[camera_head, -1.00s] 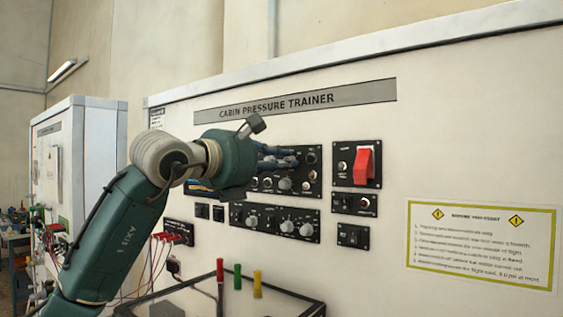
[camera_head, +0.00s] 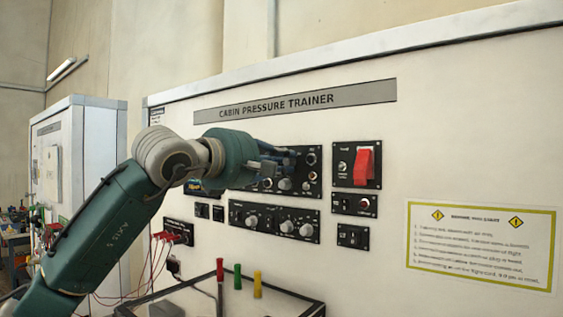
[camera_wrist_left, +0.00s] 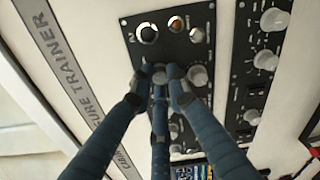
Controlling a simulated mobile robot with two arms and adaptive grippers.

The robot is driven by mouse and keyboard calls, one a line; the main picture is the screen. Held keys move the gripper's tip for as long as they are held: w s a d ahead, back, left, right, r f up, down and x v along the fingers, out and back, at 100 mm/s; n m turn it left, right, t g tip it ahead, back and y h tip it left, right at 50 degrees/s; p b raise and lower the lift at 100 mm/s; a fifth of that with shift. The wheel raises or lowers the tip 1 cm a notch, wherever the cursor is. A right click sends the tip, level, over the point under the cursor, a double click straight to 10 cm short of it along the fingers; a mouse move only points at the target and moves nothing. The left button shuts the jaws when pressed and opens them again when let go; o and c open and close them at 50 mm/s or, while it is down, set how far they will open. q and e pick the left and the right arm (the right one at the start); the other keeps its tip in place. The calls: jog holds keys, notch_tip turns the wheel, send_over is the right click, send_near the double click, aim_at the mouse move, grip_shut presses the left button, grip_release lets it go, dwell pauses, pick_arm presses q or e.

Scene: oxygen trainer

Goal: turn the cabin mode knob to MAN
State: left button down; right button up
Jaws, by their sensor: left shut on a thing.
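The black upper control panel (camera_head: 315,187) is on the white trainer wall. My left gripper (camera_head: 290,166) reaches it from the left, its fingers closed together at the panel face. In the left wrist view, the dark blue fingertips (camera_wrist_left: 160,73) close around a small knob (camera_wrist_left: 159,78), largely hidden between them. I take this for the cabin mode knob, but its label and pointer direction cannot be read. A larger light grey knob (camera_wrist_left: 198,76) sits beside the fingertips, apart from their grip. My right gripper is not in view.
A lower panel (camera_head: 273,223) with several grey knobs is below. A red guarded switch (camera_head: 364,166) is to the right. A notice placard (camera_head: 481,243) is farther right. Red, green (camera_head: 237,276) and yellow handles stand on a frame in front.

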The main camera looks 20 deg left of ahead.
pick_arm(q)
jog(key=shift+m, duration=1.3)
jog(key=shift+d+f, duration=0.1)
jog(key=shift+f, duration=0.05)
jog(key=c, duration=1.7)
grip_release()
jog(key=v, duration=1.2)
